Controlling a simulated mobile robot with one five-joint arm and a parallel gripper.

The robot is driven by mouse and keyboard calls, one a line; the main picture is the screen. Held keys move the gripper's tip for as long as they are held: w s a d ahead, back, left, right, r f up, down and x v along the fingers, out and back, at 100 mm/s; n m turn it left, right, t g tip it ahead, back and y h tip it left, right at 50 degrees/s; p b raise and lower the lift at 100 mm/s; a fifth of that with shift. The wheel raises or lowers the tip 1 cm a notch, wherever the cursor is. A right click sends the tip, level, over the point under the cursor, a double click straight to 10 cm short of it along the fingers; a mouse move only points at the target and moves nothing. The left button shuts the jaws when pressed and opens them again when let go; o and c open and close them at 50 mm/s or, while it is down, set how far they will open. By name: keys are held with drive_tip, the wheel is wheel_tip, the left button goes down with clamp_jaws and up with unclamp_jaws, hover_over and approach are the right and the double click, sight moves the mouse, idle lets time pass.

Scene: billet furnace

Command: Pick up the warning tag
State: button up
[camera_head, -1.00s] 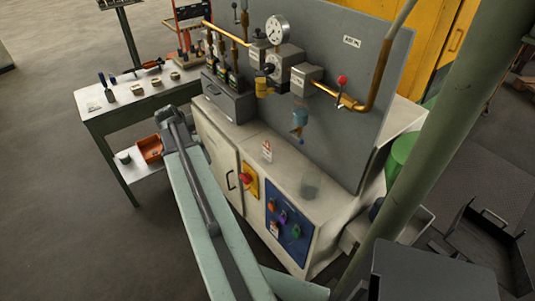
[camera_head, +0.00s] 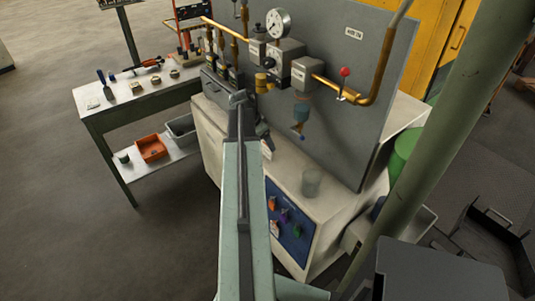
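The warning tag (camera_head: 267,153), a small white card with red marks, is on the pale top of the cabinet (camera_head: 330,207). It is now mostly hidden behind my arm, with only a pale sliver showing. My arm reaches up the middle of the picture, and my gripper (camera_head: 266,137) appears as a small dark shape beside its upper end, close to the tag in the picture. I cannot tell whether it touches the tag, and its fingers are too small and dark to read.
A grey panel (camera_head: 345,120) with a gauge (camera_head: 278,23) and pipes rises behind. A blue panel (camera_head: 297,233) with coloured tags is on the cabinet front. A side table (camera_head: 105,116) stands left; a green post (camera_head: 440,150) is right.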

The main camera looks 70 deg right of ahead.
drive_tip(key=b, duration=0.4)
hover_over(267, 158)
drive_tip(key=f, duration=0.4)
drive_tip(key=shift+d+f, duration=0.2)
drive_tip(key=shift+r+p, duration=0.2)
drive_tip(key=shift+p, duration=0.25)
drive_tip(key=c, duration=1.4)
wheel_tip(267, 158, up, 10)
drive_tip(key=p, duration=1)
